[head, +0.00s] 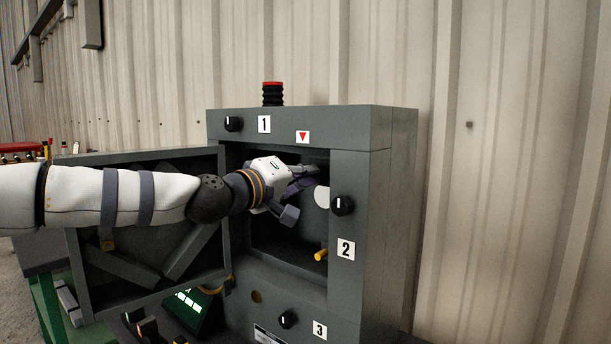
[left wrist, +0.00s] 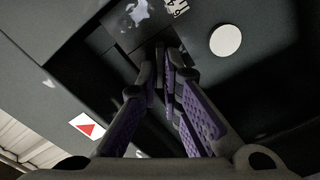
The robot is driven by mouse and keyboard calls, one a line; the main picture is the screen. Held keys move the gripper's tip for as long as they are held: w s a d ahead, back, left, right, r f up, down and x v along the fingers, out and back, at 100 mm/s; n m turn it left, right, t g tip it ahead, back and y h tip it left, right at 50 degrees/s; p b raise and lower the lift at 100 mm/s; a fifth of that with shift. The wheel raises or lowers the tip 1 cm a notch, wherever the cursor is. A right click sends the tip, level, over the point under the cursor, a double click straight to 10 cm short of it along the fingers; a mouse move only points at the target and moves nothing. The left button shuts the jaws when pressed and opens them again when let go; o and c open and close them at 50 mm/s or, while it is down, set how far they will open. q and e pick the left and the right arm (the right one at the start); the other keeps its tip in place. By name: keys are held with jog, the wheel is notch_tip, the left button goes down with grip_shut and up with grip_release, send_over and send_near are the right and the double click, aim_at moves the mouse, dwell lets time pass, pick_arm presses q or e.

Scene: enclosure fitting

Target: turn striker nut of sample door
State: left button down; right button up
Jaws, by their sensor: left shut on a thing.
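The sample door (head: 150,290) stands swung open to the left of the grey enclosure (head: 393,220). My left gripper (head: 312,174) reaches past the door into the enclosure's opening, near its upper right side. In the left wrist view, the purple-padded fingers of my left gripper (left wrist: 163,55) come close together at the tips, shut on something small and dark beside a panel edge. It appears to be the striker nut, mostly hidden between the fingertips, so its angle cannot be told. My right gripper is not in view.
A white disc (head: 322,196) is beside the gripper, and shows in the left wrist view (left wrist: 225,40). A yellow peg (head: 321,255) sits below. Black knobs (head: 343,205) and labels are on the enclosure front. A red-topped beacon (head: 272,94) stands on top. The corrugated wall (head: 520,180) is behind.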

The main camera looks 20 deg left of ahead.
pick_arm(q)
jog(key=shift+n+b, duration=1.55)
jog(key=shift+n, duration=7.65)
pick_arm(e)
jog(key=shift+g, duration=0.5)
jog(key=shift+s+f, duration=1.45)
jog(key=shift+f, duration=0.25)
pick_arm(q)
jog(key=shift+r, duration=0.1)
jog(key=c, duration=1.7)
grip_release()
jog(key=v, duration=1.2)
jog(key=shift+d+f, duration=0.1)
jog(key=shift+f, duration=0.15)
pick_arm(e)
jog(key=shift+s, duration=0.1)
